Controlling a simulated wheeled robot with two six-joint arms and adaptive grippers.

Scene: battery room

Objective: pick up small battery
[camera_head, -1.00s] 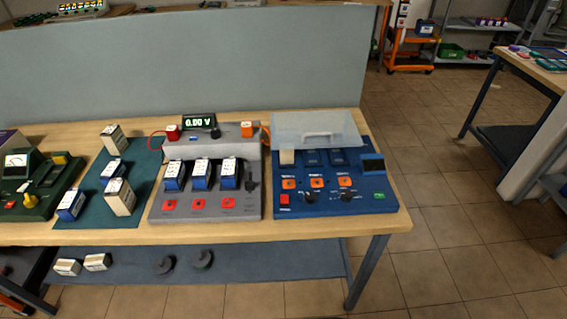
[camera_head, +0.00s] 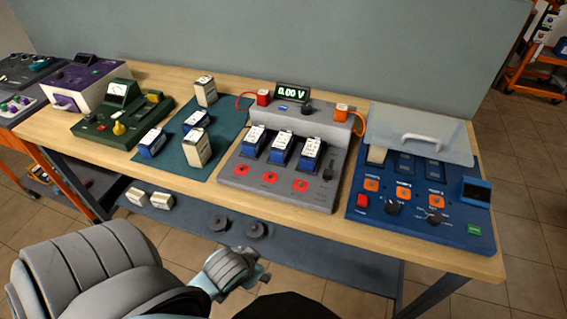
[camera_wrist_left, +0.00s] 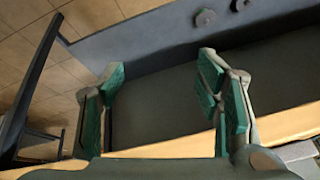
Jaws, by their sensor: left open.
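Small blue batteries with white tops stand on the teal mat (camera_head: 176,165) and in the grey tester. On the mat, one blue battery (camera_head: 153,144) is at the front left and another (camera_head: 196,123) is further back. Two cream batteries, one at the back (camera_head: 205,92) and one at the front (camera_head: 197,152), stand there too. Three blue batteries, left (camera_head: 254,139), middle (camera_head: 282,147) and right (camera_head: 309,154), sit in the grey tester (camera_head: 275,188). My left gripper (camera_wrist_left: 162,82) is open and empty, below the table's front edge. My right gripper is out of view.
A blue tester (camera_head: 420,222) with a clear lid is at the right of the table. A green meter (camera_head: 118,122) and a purple device (camera_head: 90,82) are at the left. The lower shelf holds two cream blocks and two dark discs. A grey panel (camera_head: 330,45) stands behind.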

